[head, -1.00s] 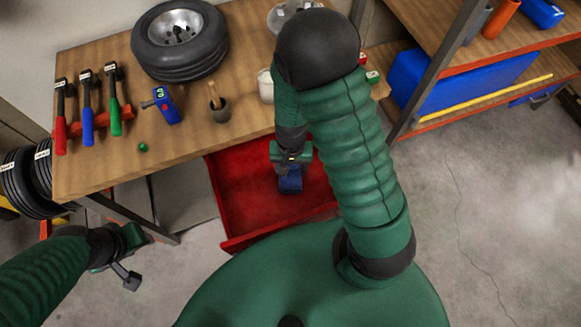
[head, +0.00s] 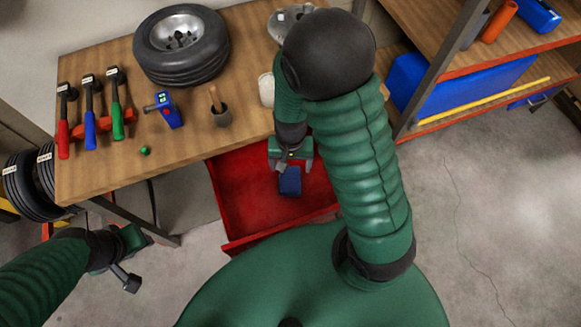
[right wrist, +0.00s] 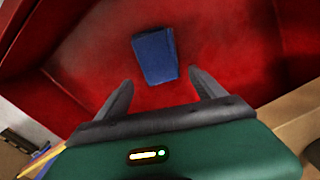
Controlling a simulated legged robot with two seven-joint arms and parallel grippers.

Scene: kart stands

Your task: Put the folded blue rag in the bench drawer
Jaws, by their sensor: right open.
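The folded blue rag (head: 290,181) lies inside the open red bench drawer (head: 238,200), on its floor. It also shows in the right wrist view (right wrist: 155,56), flat on the red drawer bottom (right wrist: 215,45). My right gripper (head: 289,165) is open and empty, just above and behind the rag in the head view. In the right wrist view its two fingers (right wrist: 162,90) are spread apart, with the rag beyond their tips and clear of them. My left gripper (head: 132,262) is off to the left, over the floor, away from the drawer; its jaws are too unclear to judge.
A shelf with a blue bin (head: 430,90) stands at right. Tyres (head: 30,182) stand at left. The floor at right is clear.

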